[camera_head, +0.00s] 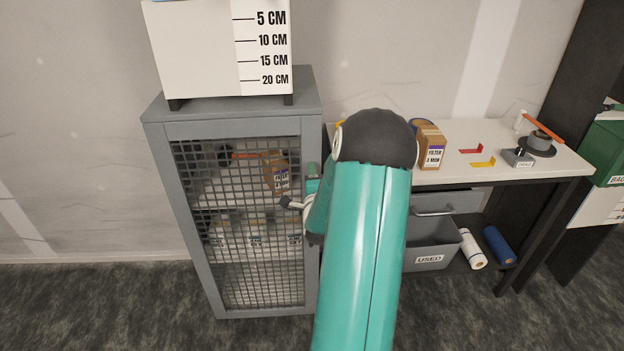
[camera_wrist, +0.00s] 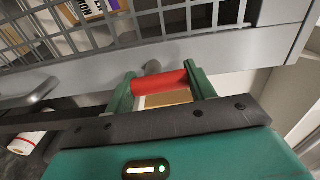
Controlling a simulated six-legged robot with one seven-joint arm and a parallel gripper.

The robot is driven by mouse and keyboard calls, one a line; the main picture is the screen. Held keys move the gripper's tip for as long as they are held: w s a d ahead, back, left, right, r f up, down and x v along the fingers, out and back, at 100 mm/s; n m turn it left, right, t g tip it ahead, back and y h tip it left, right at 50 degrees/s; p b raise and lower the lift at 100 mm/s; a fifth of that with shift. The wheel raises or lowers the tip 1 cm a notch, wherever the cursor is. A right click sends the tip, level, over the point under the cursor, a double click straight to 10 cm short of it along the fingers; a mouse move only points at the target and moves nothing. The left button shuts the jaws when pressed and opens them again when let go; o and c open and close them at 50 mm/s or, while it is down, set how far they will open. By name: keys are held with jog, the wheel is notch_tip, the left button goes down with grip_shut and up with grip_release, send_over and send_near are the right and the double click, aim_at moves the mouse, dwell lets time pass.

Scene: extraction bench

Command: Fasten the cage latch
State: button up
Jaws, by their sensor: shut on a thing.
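The grey cage (camera_head: 312,120) stands at the left in the head view, with its mesh door (camera_head: 250,275) at the front. The door looks closed against the frame. My gripper (camera_head: 306,196) is at the door's right edge, partly hidden by my arm. In the wrist view my gripper (camera_wrist: 160,86) has its two green fingers on either side of a red bar (camera_wrist: 174,80), the latch handle, and is shut on it. A grey round stub (camera_wrist: 152,67) shows behind the bar, beside the cage frame (camera_wrist: 85,70). Whether the latch is engaged I cannot tell.
A bench (camera_head: 540,172) stands right of the cage, with a filter box (camera_head: 432,150), red and yellow brackets and a grey device (camera_head: 540,145) on it. Below are a drawer (camera_head: 450,202), a grey bin (camera_head: 430,258) and two rolls. A white ruled box (camera_head: 195,50) sits on the cage.

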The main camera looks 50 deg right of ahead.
jog(key=shift+m, duration=0.4)
jog(key=o, duration=1)
jog(key=v, duration=1.3)
jog(key=shift+s+a, duration=0.3)
